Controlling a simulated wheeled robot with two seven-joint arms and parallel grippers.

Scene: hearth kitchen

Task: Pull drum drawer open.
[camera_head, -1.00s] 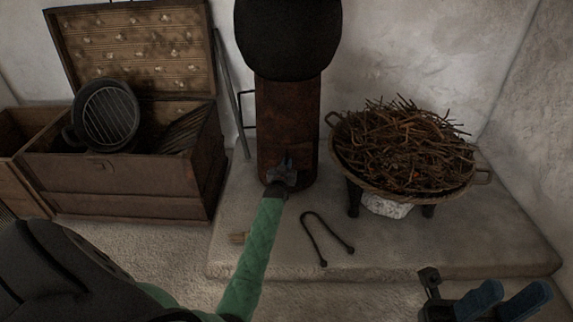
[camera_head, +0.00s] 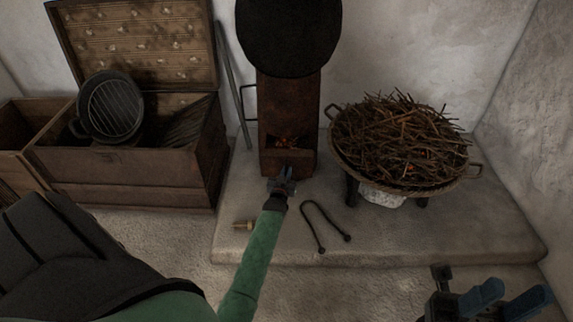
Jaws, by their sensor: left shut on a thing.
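The rusty brown drum stove (camera_head: 290,105) stands on the stone hearth under a dark round pot.
A wide pan of twigs (camera_head: 400,140) stands on legs right of the stove. Black tongs (camera_head: 322,226) and a small brass-coloured piece (camera_head: 244,225) lie on the stone slab (camera_head: 450,235). An open wooden chest (camera_head: 125,170) with a grill pot (camera_head: 110,108) stands left.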

